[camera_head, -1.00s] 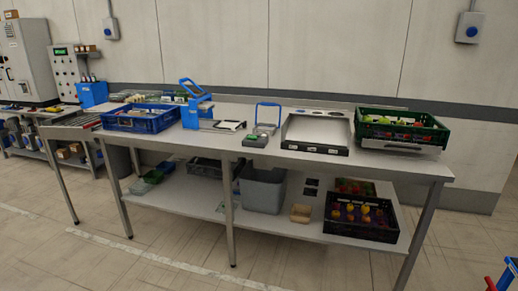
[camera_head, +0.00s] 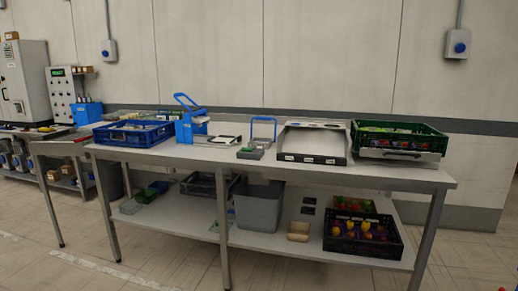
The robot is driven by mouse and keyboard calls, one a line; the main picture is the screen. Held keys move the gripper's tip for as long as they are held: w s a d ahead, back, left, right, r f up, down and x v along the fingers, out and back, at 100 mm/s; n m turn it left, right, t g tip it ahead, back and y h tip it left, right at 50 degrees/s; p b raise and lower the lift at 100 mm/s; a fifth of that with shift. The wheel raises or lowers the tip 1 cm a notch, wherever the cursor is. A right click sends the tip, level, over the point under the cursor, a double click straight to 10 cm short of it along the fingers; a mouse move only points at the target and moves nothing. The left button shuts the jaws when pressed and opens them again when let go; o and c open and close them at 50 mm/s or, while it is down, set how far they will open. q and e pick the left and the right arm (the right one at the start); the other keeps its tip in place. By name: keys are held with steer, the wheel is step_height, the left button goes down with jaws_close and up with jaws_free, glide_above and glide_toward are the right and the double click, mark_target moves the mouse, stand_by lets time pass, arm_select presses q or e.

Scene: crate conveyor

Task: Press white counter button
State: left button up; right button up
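A small grey device (camera_head: 253,154) with a blue arched handle (camera_head: 263,126) stands on the steel table, right of the middle. Small light and green details show on it, but they are too small to tell whether one is a white button. No white counter button can be made out for certain. Neither of my grippers is in view.
The steel table (camera_head: 400,176) has a blue crate (camera_head: 133,136), a blue press-like device (camera_head: 190,127), a white-topped tray (camera_head: 312,141) and a green crate (camera_head: 400,134). A black crate (camera_head: 362,246) and grey bin (camera_head: 258,207) sit below. Floor in front is clear.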

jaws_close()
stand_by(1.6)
